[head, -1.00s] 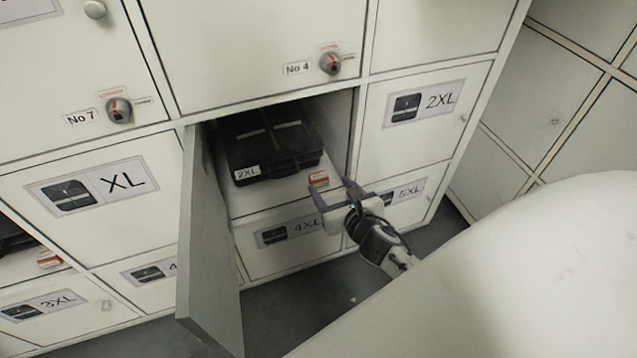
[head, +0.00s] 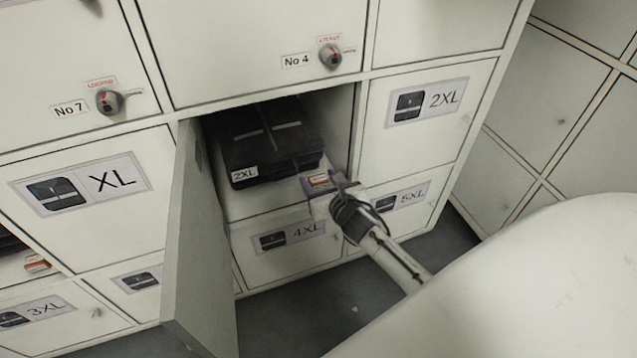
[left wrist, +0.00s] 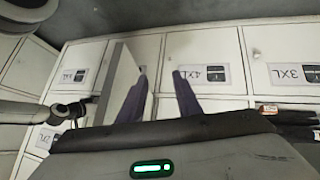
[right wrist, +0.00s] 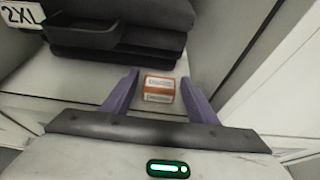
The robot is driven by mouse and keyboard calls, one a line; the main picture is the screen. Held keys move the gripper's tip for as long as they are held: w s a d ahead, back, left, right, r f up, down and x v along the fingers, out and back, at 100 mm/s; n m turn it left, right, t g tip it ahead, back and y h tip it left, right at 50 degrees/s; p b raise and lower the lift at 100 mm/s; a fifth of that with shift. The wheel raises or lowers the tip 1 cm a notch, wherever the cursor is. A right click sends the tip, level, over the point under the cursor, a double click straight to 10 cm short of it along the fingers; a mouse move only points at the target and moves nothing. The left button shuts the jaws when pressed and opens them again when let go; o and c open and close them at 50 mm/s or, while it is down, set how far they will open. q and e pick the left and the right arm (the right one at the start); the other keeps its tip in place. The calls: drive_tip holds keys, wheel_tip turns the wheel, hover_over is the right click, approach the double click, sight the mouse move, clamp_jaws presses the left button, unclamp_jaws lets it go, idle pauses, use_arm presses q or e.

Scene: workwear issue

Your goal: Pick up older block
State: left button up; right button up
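A small orange-and-white block (head: 318,181) lies on the front of the open locker's shelf, in front of a black case marked 2XL (head: 268,143). My right gripper (right wrist: 159,82) is open, with its purple fingers on either side of the block (right wrist: 159,90). In the right wrist view gaps show between the block and both fingers. A similar block (head: 38,265) sits in another open compartment at the far left; which is older I cannot tell. My left gripper (left wrist: 157,84) is open and empty in the left wrist view, and is outside the head view.
The open locker door (head: 195,240) stands out on the left of the compartment. Dark floor (head: 300,300) shows below.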

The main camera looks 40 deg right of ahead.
drive_tip(key=c, duration=0.8)
drive_tip(key=shift+r, duration=0.1)
